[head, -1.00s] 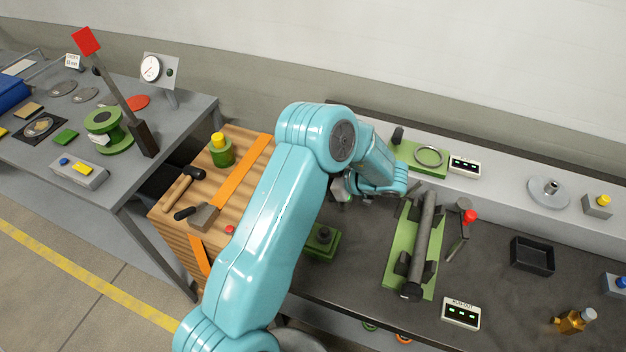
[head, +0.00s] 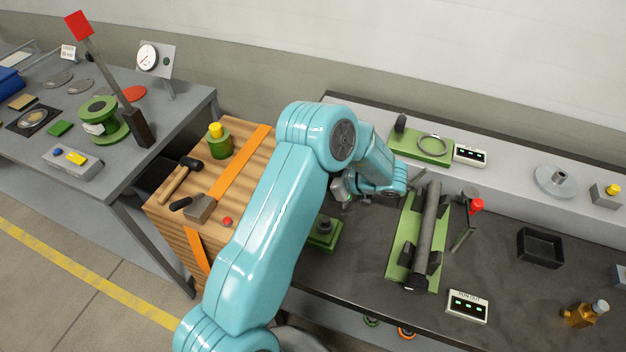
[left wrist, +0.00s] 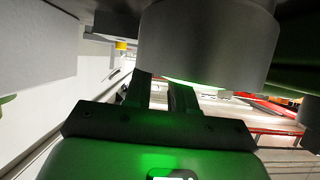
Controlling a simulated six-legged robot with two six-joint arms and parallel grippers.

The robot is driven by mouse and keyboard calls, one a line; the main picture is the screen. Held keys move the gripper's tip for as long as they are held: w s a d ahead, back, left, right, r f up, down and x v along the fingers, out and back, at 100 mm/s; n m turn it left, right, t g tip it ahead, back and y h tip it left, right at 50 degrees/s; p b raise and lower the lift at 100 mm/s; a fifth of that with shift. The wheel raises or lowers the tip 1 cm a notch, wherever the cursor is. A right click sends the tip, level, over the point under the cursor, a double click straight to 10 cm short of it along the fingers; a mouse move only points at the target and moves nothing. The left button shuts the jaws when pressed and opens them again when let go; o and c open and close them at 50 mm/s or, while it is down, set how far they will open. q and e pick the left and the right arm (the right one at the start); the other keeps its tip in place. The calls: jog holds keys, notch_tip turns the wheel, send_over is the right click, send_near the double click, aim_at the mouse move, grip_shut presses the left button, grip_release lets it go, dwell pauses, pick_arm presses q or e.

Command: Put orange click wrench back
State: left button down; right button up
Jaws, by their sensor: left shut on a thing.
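My left arm crosses the middle of the head view, and my left gripper (head: 345,190) is at its end, mostly hidden by the wrist, above the dark bench. In the left wrist view the two dark fingers (left wrist: 168,92) end at a large dark grey cylindrical thing (left wrist: 208,42). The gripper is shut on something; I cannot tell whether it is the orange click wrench. A short grey bar (head: 418,178) shows just right of the wrist. An orange ring (head: 405,333) and a green ring (head: 371,321) show below the bench's front edge. My right gripper is out of view.
A green fixture (head: 402,235) with a dark shaft (head: 428,225) stands right of the wrist. A green block (head: 323,235) is near the bench's left edge. A black tray (head: 540,248) and an amber bottle (head: 585,314) are farther right. A wooden crate (head: 235,185) stands left.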

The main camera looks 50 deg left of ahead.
pick_arm(q)
jog(key=shift+f, duration=0.5)
jog(key=shift+c, duration=1.9)
grip_release()
jog(key=shift+b+v, duration=0.55)
jog(key=shift+v, duration=2.5)
jog(key=shift+s, duration=0.15)
